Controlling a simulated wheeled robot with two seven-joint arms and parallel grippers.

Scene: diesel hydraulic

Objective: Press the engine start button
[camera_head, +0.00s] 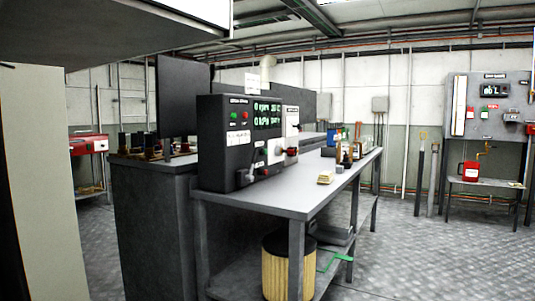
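A black control panel (215,158) stands on the near left end of a grey workbench (300,196). Its face carries green lit digits (268,114), small green and red round fittings (239,116), white labels (238,138) and several knobs or levers. The lettering is too small to read, so I cannot tell which fitting is the engine start button. Neither of my grippers is in view, and nothing of mine visibly touches the panel.
Small bottles and containers (346,150) stand farther back on the bench, near a yellowish block (325,177). A ribbed yellow drum (276,272) sits under the bench. A wall board (490,105) and red can (470,171) are at the right. Floor right of the bench is open.

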